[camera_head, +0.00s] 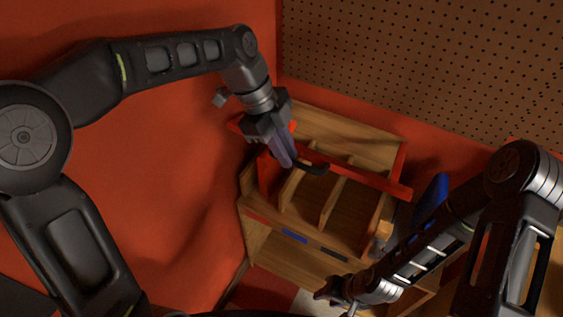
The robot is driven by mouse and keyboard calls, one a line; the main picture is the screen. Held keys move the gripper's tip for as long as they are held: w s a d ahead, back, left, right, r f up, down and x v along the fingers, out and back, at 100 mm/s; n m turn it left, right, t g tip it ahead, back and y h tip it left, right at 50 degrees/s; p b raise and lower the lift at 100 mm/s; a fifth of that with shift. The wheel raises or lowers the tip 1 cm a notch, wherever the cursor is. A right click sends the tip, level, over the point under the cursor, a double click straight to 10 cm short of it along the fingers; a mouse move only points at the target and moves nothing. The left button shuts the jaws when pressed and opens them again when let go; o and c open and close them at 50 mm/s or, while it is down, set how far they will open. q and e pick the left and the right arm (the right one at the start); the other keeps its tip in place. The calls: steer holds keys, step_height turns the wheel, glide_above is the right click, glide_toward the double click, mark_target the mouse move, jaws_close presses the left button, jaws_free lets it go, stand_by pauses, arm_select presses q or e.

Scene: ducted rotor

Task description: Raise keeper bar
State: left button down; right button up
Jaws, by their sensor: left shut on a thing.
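The keeper bar, a long red bar (365,177), runs slantwise across the upper front of a wooden compartmented shelf (345,236). My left gripper (291,163) reaches down over the left part of the bar and is shut on it, as far as I can see. A short dark curved piece (315,169) shows beside the fingertips; the fingers hide the exact contact. My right gripper (338,292) is low in the picture, in front of the shelf and apart from the bar. Its fingers are small and dark, so I cannot tell their opening.
Wooden dividers (332,200) split the shelf into compartments. A blue object (431,198) stands right of the shelf, close to my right arm. A perforated brown board (430,60) and red walls (170,150) stand behind and to the left. Open space lies above the bar.

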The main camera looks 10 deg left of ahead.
arm_select(q)
steer(key=w+r+p, duration=0.1)
steer(key=r, duration=0.1)
steer(key=w+d+r+p, duration=0.1)
steer(key=r, duration=0.1)
steer(key=w+r+p, duration=0.1)
steer(key=w+r, duration=0.1)
steer(key=shift+w+d, duration=0.1)
steer(key=shift+d, duration=0.05)
steer(key=c, duration=1.8)
jaws_free()
steer(key=o, duration=0.3)
steer(key=shift+w+d+f, duration=0.15)
steer(key=shift+w, duration=0.15)
steer(key=shift+o, duration=0.5)
steer(key=shift+s, duration=0.15)
